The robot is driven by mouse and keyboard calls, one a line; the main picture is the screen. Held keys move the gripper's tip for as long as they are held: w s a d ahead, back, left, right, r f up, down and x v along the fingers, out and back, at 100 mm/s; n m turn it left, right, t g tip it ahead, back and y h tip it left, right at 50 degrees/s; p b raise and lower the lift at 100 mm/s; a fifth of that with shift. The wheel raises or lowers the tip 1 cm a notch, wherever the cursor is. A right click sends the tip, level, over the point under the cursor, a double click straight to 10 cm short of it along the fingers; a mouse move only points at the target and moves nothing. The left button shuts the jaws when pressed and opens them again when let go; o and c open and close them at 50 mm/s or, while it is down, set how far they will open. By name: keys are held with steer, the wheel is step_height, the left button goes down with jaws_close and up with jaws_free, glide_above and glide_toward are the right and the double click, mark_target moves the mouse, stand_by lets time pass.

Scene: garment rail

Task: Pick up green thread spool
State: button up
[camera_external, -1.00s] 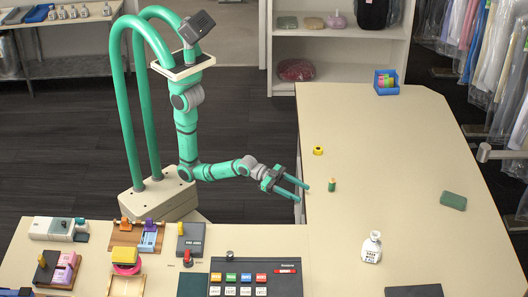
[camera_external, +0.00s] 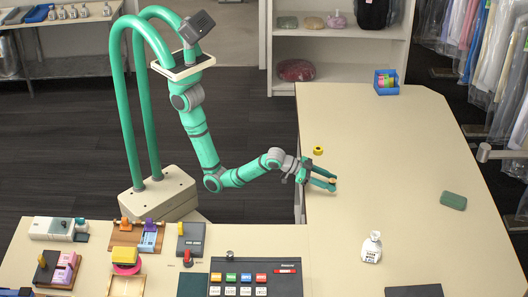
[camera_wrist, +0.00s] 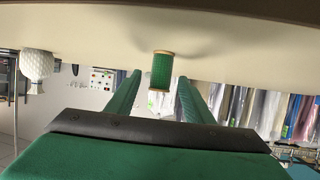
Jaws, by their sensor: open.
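The green thread spool (camera_wrist: 161,72) has pale tan ends. It stands on the beige table (camera_external: 390,140), near the table's left edge. In the wrist view, which looks upside down, it shows between the tips of my two open fingers, with a gap on both sides. In the external view, my gripper (camera_external: 332,183) reaches over the table edge from the left, fingers pointing right. There the fingers hide most of the spool, and only a small tan bit of it shows between the tips.
A small yellow object (camera_external: 318,150) sits just behind my gripper. A blue box (camera_external: 376,80) of coloured spools stands at the back. The table's middle is clear.

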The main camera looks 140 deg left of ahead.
mark_target(337, 190)
steer(key=shift+x, duration=2.75)
steer(key=shift+d+f, duration=0.1)
steer(key=shift+f, duration=0.05)
steer(key=c, duration=1.1)
